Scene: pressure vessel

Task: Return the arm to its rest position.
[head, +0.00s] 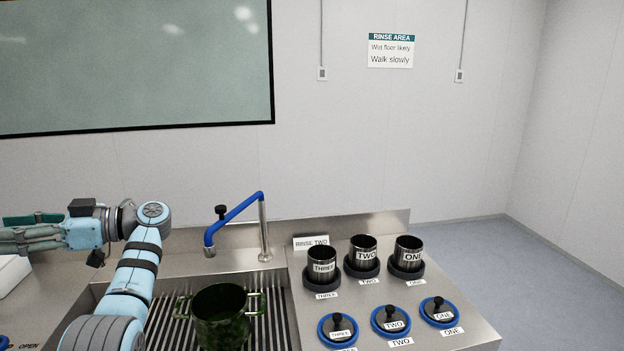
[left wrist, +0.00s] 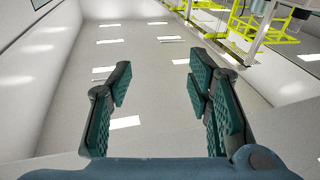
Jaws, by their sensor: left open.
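My left arm comes in from the lower left of the head view and bends to the left over the counter. My left gripper (head: 22,229) points to the left there, partly cut off by the picture edge. In the left wrist view its two green padded fingers (left wrist: 163,95) are spread apart with nothing between them. My right gripper is not in either view.
A green pot (head: 221,315) stands on the slatted sink rack (head: 271,305), beside my arm. A blue tap (head: 235,215) rises behind it. Labelled steel cups (head: 322,268) and blue-rimmed lids (head: 338,329) fill the right counter. Yellow frames (left wrist: 264,30) stand far off.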

